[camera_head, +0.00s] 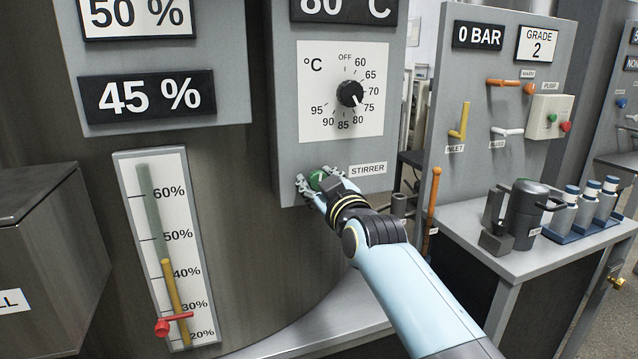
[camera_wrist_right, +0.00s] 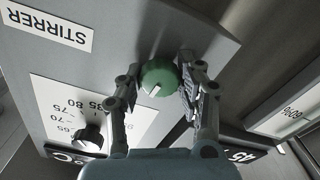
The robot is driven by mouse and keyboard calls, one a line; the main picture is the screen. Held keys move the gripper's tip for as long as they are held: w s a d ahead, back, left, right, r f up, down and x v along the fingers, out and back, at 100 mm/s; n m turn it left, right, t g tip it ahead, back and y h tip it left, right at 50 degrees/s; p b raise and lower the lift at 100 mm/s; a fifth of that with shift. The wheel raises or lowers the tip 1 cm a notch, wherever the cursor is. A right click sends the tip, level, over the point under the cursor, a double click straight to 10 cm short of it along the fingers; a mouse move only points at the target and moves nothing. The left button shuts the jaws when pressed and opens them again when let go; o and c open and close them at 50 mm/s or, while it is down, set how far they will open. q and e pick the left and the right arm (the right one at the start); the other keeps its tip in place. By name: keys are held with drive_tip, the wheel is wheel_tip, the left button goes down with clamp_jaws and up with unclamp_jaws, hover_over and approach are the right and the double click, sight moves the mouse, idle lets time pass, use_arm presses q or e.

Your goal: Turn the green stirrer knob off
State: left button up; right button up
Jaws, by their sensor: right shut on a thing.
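The green stirrer knob (camera_head: 318,180) sits low on the grey temperature panel, left of the STIRRER label (camera_head: 368,169). My right gripper (camera_head: 320,184) is at the knob, with one finger on either side, and partly hides it in the head view. In the right wrist view the round green knob (camera_wrist_right: 158,78) with a white pointer mark lies between the fingers of my right gripper (camera_wrist_right: 160,88). The right finger is against the knob; the left finger's contact is hard to judge. My left gripper is not in view.
Above the knob is a black temperature dial (camera_head: 350,93) pointing near 75. To the left are a level gauge (camera_head: 168,250) with a red valve (camera_head: 163,327) and a steel box (camera_head: 50,240). To the right, a bench (camera_head: 560,245) holds a dark pot (camera_head: 524,210) and several bottles.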

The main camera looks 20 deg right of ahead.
drive_tip(key=shift+n, duration=0.7)
drive_tip(key=shift+f+n, duration=0.1)
drive_tip(key=shift+n, duration=0.2)
drive_tip(key=o, duration=1.2)
drive_tip(key=s, duration=1.2)
drive_tip(key=shift+d, duration=0.2)
